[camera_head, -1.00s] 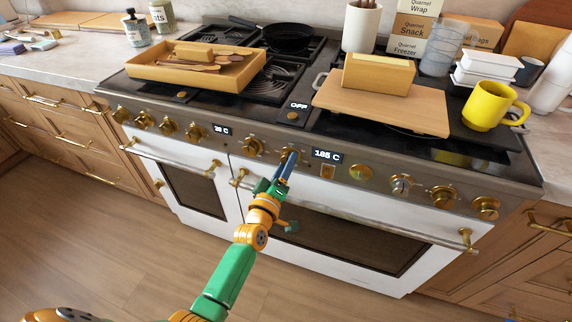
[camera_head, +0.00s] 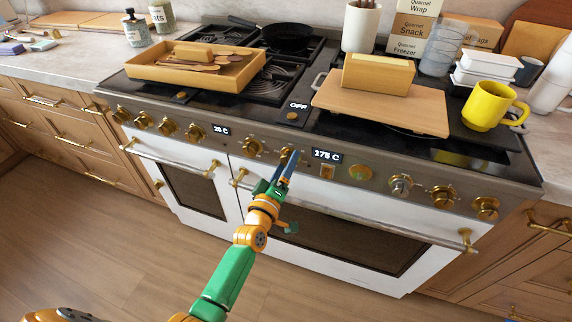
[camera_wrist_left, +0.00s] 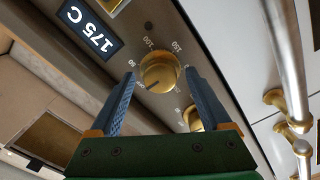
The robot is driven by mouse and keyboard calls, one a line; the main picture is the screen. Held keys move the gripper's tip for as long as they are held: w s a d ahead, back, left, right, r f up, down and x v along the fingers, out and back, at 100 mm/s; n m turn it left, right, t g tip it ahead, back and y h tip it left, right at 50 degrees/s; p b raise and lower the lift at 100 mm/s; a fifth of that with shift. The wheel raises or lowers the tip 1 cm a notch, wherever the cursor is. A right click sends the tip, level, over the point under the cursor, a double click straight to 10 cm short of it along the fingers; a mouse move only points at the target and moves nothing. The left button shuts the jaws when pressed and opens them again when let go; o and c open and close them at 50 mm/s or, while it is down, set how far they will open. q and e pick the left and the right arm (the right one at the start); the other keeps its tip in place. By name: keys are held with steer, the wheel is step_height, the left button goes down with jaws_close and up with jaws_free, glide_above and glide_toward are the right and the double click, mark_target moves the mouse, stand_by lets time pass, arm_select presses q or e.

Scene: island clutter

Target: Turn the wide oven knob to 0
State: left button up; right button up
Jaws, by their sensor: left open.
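The wide oven's knob (camera_wrist_left: 158,72) is round and brass, with a dark mark on its face and a printed number scale around it. In the head view it is mostly hidden by my left gripper (camera_head: 287,162). In the wrist view my left gripper (camera_wrist_left: 158,76) is open, with one blue finger on each side of the knob; I cannot tell whether they touch it. The display (camera_head: 327,155) beside the knob reads 175 C; it also shows in the wrist view (camera_wrist_left: 90,30). The wide oven door (camera_head: 350,235) is shut.
Another brass knob (camera_head: 252,147) sits close left, and more knobs line the panel. The wide oven's handle bar (camera_head: 370,222) runs below. A cutting board (camera_head: 420,110) with a wooden box, a tray (camera_head: 165,75) and a yellow mug (camera_head: 485,106) stand on top. The floor in front is clear.

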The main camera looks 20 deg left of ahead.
arm_select(q)
steer(key=s, duration=0.6)
steer(key=shift+s+p, duration=0.35)
steer(key=shift+s, duration=0.05)
steer(key=shift+a, duration=0.1)
steer(key=s+d+f+m+g+p, duration=0.1)
steer(key=s+f+m+g, duration=0.4)
steer(key=f, duration=0.6)
steer(key=s+d+f+m+g+p, duration=0.15)
steer(key=s+f+g, duration=0.25)
steer(key=s+f, duration=0.55)
steer(key=s+a+f+m+g, duration=0.2)
steer(key=s+f, duration=0.2)
steer(key=s, duration=0.3)
steer(key=s+a+f+m+g+p, duration=0.1)
steer(key=s+f+m+g, duration=0.1)
steer(key=s, duration=0.6)
steer(key=s+a+f+m+g+p, duration=0.1)
steer(key=s+a+f+m+g, duration=0.1)
steer(key=s, duration=0.6)
step_height(320, 180, down, 4)
steer(key=shift+s+a+r+m+g+y, duration=0.15)
steer(key=shift+a+m+g+y, duration=0.3)
steer(key=shift+g, duration=0.55)
steer(key=shift+d, duration=0.1)
